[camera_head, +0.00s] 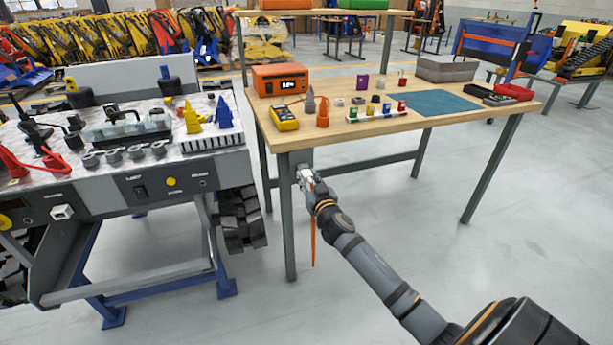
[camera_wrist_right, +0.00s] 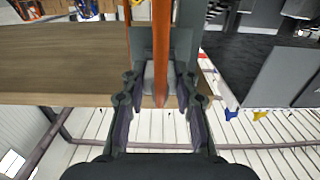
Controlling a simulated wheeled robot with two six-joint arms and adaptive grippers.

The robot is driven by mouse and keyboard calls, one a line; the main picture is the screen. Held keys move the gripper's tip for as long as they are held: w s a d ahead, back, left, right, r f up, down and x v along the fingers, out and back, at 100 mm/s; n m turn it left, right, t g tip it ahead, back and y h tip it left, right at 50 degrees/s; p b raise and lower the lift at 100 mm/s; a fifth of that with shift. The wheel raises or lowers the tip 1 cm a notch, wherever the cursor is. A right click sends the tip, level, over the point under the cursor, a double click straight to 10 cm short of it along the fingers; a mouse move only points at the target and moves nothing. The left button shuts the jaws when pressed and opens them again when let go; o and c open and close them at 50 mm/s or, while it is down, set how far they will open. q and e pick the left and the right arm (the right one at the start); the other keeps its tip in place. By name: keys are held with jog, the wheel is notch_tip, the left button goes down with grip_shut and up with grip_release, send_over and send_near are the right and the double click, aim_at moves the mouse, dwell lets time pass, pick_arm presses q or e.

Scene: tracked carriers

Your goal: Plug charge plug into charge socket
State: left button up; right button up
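My right gripper (camera_head: 306,178) is beside the front left leg of the wooden workbench, just below its top. In the head view the cable (camera_head: 313,240) hangs down below the gripper. I cannot tell whether the plug touches the bench. A white square fitting, seemingly the charge socket (camera_head: 62,212), is on the front panel of the tracked carrier at left. My left gripper is out of view.
The carrier (camera_head: 120,185) stands left on a blue stand, its rubber track (camera_head: 242,218) facing the bench. The workbench (camera_head: 375,130) holds an orange charger box (camera_head: 281,79), a yellow meter (camera_head: 284,117) and small parts. Floor between carrier and bench is narrow; the front floor is clear.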

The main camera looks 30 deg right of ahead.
aim_at(311, 183)
jog(key=shift+s+f, duration=0.1)
grip_shut()
jog(key=shift+b+v, duration=0.35)
jog(key=shift+v, duration=0.95)
jog(key=shift+s, duration=0.1)
jog(key=shift+b+v, duration=0.35)
jog(key=shift+v, duration=1.35)
jog(key=o, duration=0.5)
grip_release()
grip_shut()
